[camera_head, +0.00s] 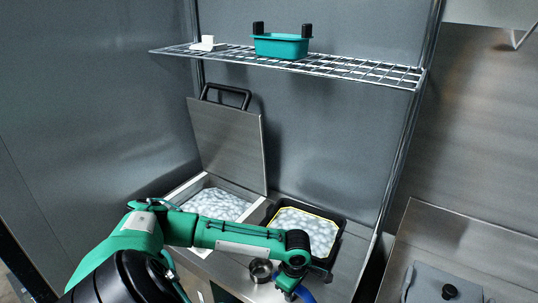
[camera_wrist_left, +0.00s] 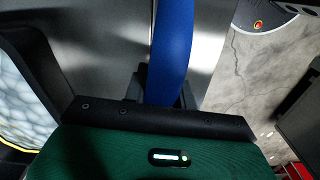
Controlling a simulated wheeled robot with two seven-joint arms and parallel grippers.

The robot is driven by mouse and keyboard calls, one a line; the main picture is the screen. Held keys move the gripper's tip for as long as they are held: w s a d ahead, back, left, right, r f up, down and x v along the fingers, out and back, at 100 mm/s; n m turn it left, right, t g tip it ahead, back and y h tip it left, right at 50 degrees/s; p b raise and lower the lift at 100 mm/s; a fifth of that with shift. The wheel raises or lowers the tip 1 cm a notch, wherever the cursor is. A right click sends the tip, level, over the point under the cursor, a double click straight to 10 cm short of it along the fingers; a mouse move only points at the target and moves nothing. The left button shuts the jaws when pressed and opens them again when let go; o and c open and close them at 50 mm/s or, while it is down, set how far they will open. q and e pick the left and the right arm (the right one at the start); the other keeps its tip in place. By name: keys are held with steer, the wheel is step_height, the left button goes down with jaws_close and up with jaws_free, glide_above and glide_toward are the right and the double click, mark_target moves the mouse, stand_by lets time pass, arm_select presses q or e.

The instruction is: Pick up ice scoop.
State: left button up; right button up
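A long blue piece, which I take to be the ice scoop (camera_head: 305,295), shows at the bottom of the head view beside my left gripper (camera_head: 291,284). In the left wrist view the blue scoop (camera_wrist_left: 172,50) runs from the top edge down between the two dark fingers of my left gripper (camera_wrist_left: 162,90). The fingers lie close against both its sides, with no gap visible. The rest of the scoop is out of frame or hidden. My right gripper is not in view.
An ice bin (camera_head: 170,192) with a raised lid (camera_head: 228,140) stands left. A black ice tray (camera_head: 341,220) stands right of it, behind my left arm. A small metal cup (camera_head: 261,270) is close to the gripper. A wire shelf (camera_head: 350,72) holds a teal container (camera_head: 280,46).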

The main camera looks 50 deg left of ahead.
arm_select(q)
steer(key=shift+r, duration=0.5)
step_height(320, 180, up, 19)
steer(key=b, duration=0.3)
stand_by(0.9)
